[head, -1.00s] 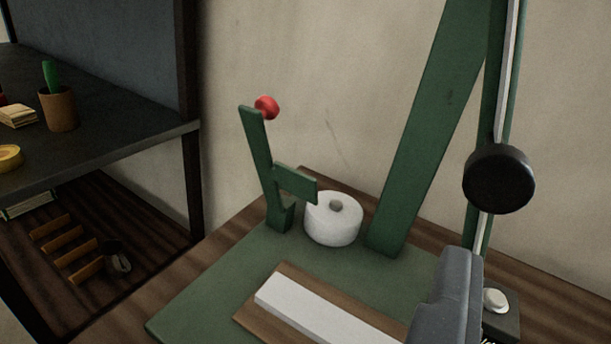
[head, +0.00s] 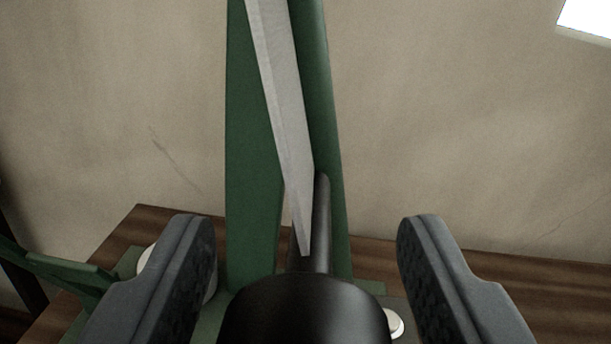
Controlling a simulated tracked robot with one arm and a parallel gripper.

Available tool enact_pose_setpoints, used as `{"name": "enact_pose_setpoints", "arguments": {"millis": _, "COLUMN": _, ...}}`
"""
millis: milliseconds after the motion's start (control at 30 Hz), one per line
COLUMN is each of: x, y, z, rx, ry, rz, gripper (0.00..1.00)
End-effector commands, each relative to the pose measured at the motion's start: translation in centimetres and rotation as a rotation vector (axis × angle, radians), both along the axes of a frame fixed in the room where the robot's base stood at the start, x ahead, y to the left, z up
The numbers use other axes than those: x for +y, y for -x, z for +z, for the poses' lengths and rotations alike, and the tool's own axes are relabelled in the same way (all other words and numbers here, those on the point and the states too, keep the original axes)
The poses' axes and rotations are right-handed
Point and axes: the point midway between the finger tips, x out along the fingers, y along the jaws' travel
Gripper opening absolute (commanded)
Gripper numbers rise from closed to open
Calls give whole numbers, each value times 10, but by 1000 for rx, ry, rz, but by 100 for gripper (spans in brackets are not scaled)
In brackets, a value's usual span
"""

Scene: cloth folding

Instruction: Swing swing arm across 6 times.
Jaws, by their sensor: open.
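The swing arm (head: 330,130) is a green bar with a pale metal strip (head: 283,110) along it, standing steeply in the middle of the view. A black round knob (head: 305,308) on a dark stem sticks out from it toward me. My gripper (head: 308,245) is open, one finger on each side of the knob with a gap on both sides. The knob hides the lower end of the arm. A green upright post (head: 253,150) stands just left of the arm.
A white roll (head: 147,260) is partly hidden behind my left finger. A green bracket (head: 70,272) is at the lower left. A pale button (head: 393,322) sits right of the knob. The wooden table (head: 140,222) meets a plain wall (head: 450,130).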

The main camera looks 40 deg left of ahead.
Motion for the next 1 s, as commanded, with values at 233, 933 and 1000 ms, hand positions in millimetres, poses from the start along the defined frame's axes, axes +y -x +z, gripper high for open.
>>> {"name": "enact_pose_setpoints", "arguments": {"millis": 233, "x": 8, "y": -8, "z": 1, "rx": -1, "ry": -2, "rz": -1, "gripper": 51}}
{"name": "enact_pose_setpoints", "arguments": {"millis": 933, "x": 3, "y": -8, "z": 0, "rx": 13, "ry": -14, "rz": -13, "gripper": 0}}
{"name": "enact_pose_setpoints", "arguments": {"millis": 1000, "x": -3, "y": -9, "z": 0, "rx": 27, "ry": -27, "rz": -24, "gripper": 0}}
